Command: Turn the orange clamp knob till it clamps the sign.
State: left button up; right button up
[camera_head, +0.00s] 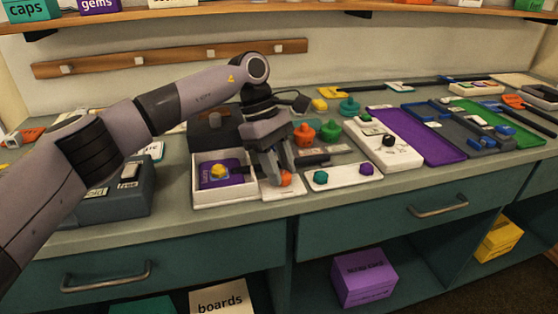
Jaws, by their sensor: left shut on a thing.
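A small orange knob (286,179) sits on a pale plate (284,192) near the front edge of the counter. My left gripper (279,179) reaches down from above and is shut on this orange knob, hiding part of it. A larger orange knobbed piece (303,134) stands just behind the gripper. I cannot tell which thing is the sign; the area behind the fingers is partly hidden. My right gripper is not in view.
A white open box (197,197) with a purple block and yellow knob stands left of the gripper. A white plate (342,175) with green and purple knobs lies to the right. Behind it are a green knobbed piece (328,129) and a white switch panel (383,141).

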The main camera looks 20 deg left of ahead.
pick_arm(q)
jog(key=m, duration=0.2)
jog(key=m+g+y+p, duration=0.1)
jog(key=m, duration=0.1)
jog(key=shift+w+d+m, duration=0.1)
jog(key=shift+w+m, duration=0.1)
jog(key=shift+m, duration=0.1)
jog(key=m+g+y, duration=0.1)
jog(key=m, duration=0.1)
jog(key=shift+d+m, duration=0.1)
jog(key=shift+m, duration=0.2)
jog(key=shift+w+m+g+y+p, duration=0.1)
jog(key=shift+m+g+y+p, duration=0.25)
jog(key=shift+m, duration=1.05)
jog(key=o, duration=1)
jog(key=shift+o, duration=0.2)
jog(key=shift+d, duration=0.1)
